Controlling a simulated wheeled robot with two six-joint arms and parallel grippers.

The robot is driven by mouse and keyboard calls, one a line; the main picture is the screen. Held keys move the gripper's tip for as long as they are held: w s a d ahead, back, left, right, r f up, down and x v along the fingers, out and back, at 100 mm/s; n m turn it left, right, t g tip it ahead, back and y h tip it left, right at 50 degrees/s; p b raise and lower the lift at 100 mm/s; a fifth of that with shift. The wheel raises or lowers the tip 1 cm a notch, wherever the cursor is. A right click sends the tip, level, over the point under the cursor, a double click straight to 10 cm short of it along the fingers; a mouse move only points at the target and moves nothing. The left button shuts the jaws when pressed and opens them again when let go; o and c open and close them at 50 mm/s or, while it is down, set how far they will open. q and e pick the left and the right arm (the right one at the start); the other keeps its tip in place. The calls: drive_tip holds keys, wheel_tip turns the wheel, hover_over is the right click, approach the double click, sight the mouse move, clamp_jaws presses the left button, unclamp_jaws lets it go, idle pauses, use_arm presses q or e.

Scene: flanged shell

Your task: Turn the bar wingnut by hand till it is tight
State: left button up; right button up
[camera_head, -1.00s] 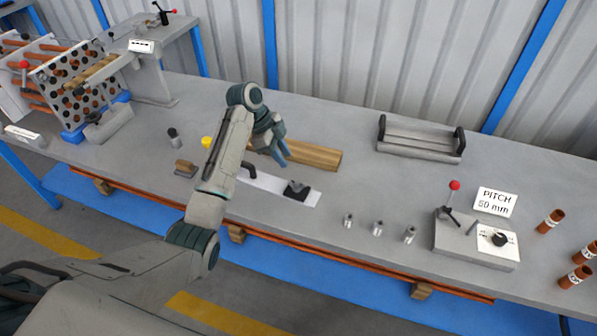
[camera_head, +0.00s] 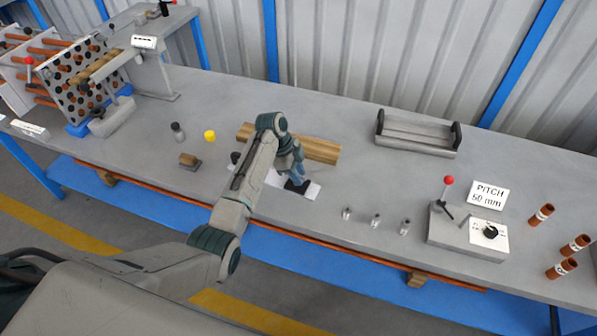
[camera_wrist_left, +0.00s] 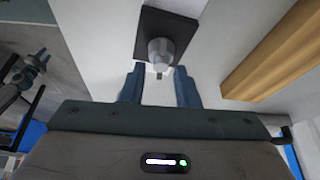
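A light grey rounded stub (camera_wrist_left: 160,50) stands on a black square plate (camera_wrist_left: 185,22) in the left wrist view. I cannot make out a separate bar or wings on it. In the head view the black plate (camera_head: 297,187) lies on a white strip (camera_head: 313,191) on the bench. My left gripper (camera_head: 300,178) is above the plate, pointing down and partly hiding it. In the left wrist view its blue fingers (camera_wrist_left: 160,88) are apart, with the stub just beyond their tips and nothing clearly held. What looks like my right gripper (camera_wrist_left: 40,60) shows small at the left.
A wooden block (camera_head: 318,151) lies just behind the left gripper. Several small metal cylinders (camera_head: 376,221) stand to the right, before a grey fixture with a red-knobbed lever (camera_head: 449,181). A yellow cap (camera_head: 210,135) is to the left.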

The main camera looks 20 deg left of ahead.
use_arm(q)
drive_tip(key=shift+f, duration=0.1)
clamp_jaws()
drive_tip(key=shift+m, duration=0.3)
drive_tip(key=m+g+b, duration=0.1)
drive_tip(key=m, duration=0.1)
drive_tip(key=shift+m, duration=0.4)
drive_tip(key=m+g, duration=0.1)
drive_tip(key=m, duration=0.2)
drive_tip(key=shift+m+g+y+b, duration=0.3)
drive_tip(key=shift+m+g+b, duration=0.05)
drive_tip(key=shift+m+g, duration=0.05)
drive_tip(key=m, duration=0.2)
drive_tip(key=m+g+y, duration=0.1)
drive_tip(key=m, duration=0.2)
drive_tip(key=shift+s+y, duration=0.15)
drive_tip(key=shift+y, duration=0.15)
